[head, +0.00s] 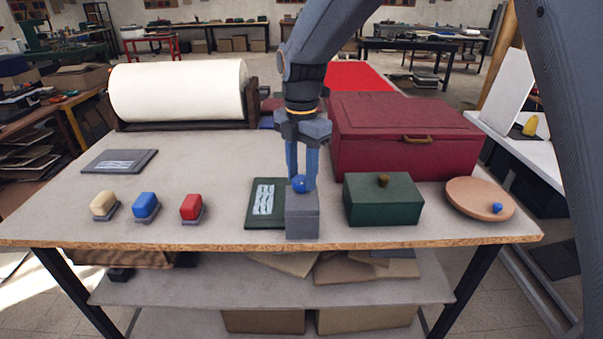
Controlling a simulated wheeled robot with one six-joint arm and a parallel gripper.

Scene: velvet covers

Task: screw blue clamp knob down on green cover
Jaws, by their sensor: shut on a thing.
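The blue clamp knob (300,184) is a small round knob on top of a grey block (302,214) at the table's front middle. My gripper (301,183) points straight down with its two blue fingers on either side of the knob, shut on it. The green cover (257,213) is a flat dark green panel with a pale patterned patch, lying just left of the block. The block hides part of its right side. I cannot tell whether the block presses on the cover.
A green box (383,204) with a brown knob stands close on the right, before a large dark red chest (400,135). A round tan board (480,198) holds a small blue piece. Cream, blue and red blocks (190,208) stand left. A white roll (180,90) is behind.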

